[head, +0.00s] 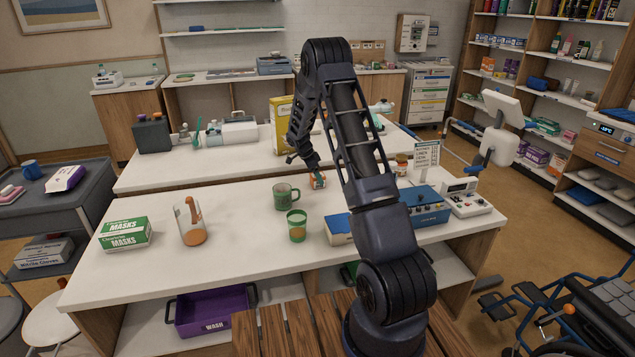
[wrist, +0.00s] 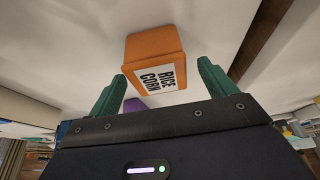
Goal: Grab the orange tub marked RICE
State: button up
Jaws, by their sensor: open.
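The orange tub (wrist: 150,45) has a white label with dark lettering that reads RICE and CORN in the wrist view. It is ahead of my gripper (wrist: 162,70), between the lines of its two green fingers. The fingers are open and nothing is held. In the head view the small orange tub (head: 318,182) stands on the white counter, at the tip of my gripper (head: 314,171), which partly covers it. I cannot tell whether the fingers touch it.
A green mug (head: 286,197) and a green cup (head: 297,226) stand in front of the tub. A clear jug (head: 190,222) and a masks box (head: 125,234) are to the left. A blue case (head: 425,205) is to the right. A purple thing (wrist: 134,105) shows in the wrist view.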

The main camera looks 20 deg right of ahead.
jog(key=shift+x, duration=1.5)
jog(key=c, duration=1.2)
jog(key=shift+r, duration=0.15)
